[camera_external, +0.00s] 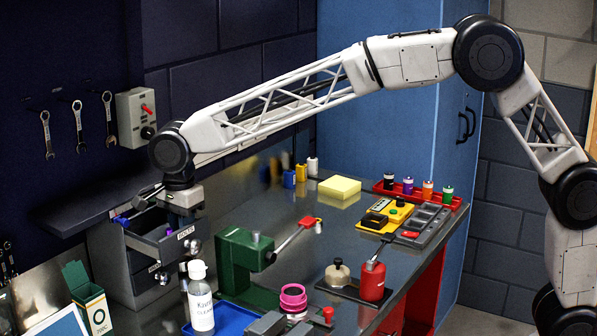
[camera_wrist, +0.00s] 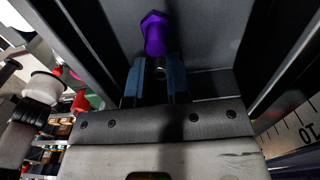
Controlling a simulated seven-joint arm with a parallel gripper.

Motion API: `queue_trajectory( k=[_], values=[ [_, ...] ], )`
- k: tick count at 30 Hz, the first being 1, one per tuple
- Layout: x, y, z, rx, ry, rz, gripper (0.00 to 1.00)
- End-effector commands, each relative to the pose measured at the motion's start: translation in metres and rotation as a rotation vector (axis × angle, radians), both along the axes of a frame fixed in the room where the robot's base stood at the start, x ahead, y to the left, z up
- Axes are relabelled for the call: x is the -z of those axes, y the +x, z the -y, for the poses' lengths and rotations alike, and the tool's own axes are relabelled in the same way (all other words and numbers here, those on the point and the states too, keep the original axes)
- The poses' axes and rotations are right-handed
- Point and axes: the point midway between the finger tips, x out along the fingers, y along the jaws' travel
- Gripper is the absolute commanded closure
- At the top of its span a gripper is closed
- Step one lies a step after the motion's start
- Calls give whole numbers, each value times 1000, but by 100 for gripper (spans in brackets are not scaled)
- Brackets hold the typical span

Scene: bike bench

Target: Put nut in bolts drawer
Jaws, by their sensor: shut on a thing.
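The bolts drawer (camera_external: 180,243), labelled BOLTS, is pulled open from the grey cabinet. My gripper (camera_external: 178,218) points down over its opening, with its fingertips mostly hidden in the external view. I cannot tell whether the nut touches the bolt or the floor.
Drawer walls flank my gripper on both sides. A white bottle (camera_external: 201,300) and a green vise (camera_external: 243,262) stand close to the drawer's front right. A shelf (camera_external: 100,200) is at its left. The bench's middle (camera_external: 300,255) is partly clear.

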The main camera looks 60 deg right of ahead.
Motion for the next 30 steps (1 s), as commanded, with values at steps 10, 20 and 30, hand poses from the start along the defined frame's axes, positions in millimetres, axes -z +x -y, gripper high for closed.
queue_trajectory(
  k=[10, 20, 30],
  values=[
    [3, 0, 0, 0, 0, 0, 73],
    [-3, 0, 0, 0, 0, 1, 73],
    [-39, 0, 0, 0, 1, 1, 73]
  ],
)
